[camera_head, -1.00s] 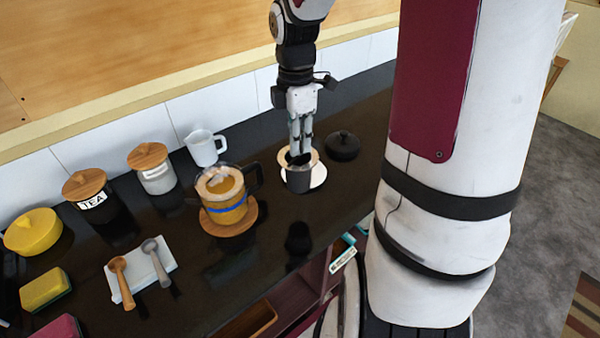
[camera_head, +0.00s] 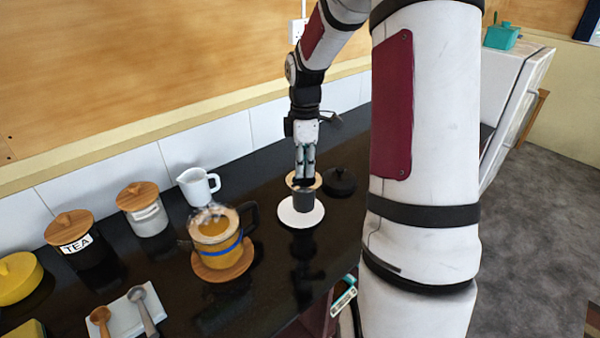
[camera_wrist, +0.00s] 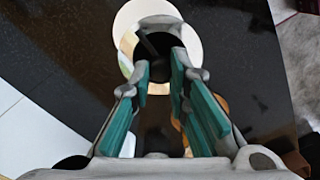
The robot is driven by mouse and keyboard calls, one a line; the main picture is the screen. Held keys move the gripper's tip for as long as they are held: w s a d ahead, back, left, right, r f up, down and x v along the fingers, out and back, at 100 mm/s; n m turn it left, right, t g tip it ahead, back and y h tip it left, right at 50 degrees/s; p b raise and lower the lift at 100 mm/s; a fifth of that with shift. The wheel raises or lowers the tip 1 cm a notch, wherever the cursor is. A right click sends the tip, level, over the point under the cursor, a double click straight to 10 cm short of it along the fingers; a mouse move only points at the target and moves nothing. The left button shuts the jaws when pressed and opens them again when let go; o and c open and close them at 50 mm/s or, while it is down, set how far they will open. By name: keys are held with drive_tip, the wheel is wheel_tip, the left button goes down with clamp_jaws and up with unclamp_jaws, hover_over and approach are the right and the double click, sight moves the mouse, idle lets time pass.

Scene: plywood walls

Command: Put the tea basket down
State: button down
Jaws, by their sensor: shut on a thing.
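The tea basket (camera_head: 303,201) is a small dark grey cylinder. My gripper (camera_head: 304,180) points straight down and is shut on its top. The basket is over the round white saucer (camera_head: 287,217); whether its base touches the saucer cannot be told. A tan ring or disc shows around the fingertips, just behind the basket. In the wrist view the green-padded fingers of my gripper (camera_wrist: 160,80) reach towards the dark basket (camera_wrist: 158,44), with the pale saucer (camera_wrist: 125,18) beyond. The fingers partly hide the basket.
A glass teapot (camera_head: 215,232) with amber tea stands on a wooden coaster (camera_head: 225,272) to the left. A black lid (camera_head: 339,183) lies close on the right. A white jug (camera_head: 198,186), a tea jar (camera_head: 75,240) and a spoon rest (camera_head: 125,316) are further left. Dark counter in front is clear.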

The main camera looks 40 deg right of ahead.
drive_tip(key=shift+w+d+f, duration=0.15)
drive_tip(key=shift+w+f, duration=0.2)
drive_tip(key=shift+f, duration=0.25)
drive_tip(key=shift+w+d+f, duration=0.1)
drive_tip(key=shift+w+f, duration=0.25)
drive_tip(key=shift+f, duration=0.3)
drive_tip(key=shift+w+d+f, duration=0.15)
drive_tip(key=shift+w+f, duration=0.2)
drive_tip(key=shift+f, duration=0.4)
drive_tip(key=c, duration=1.5)
unclamp_jaws()
drive_tip(key=shift+c, duration=0.2)
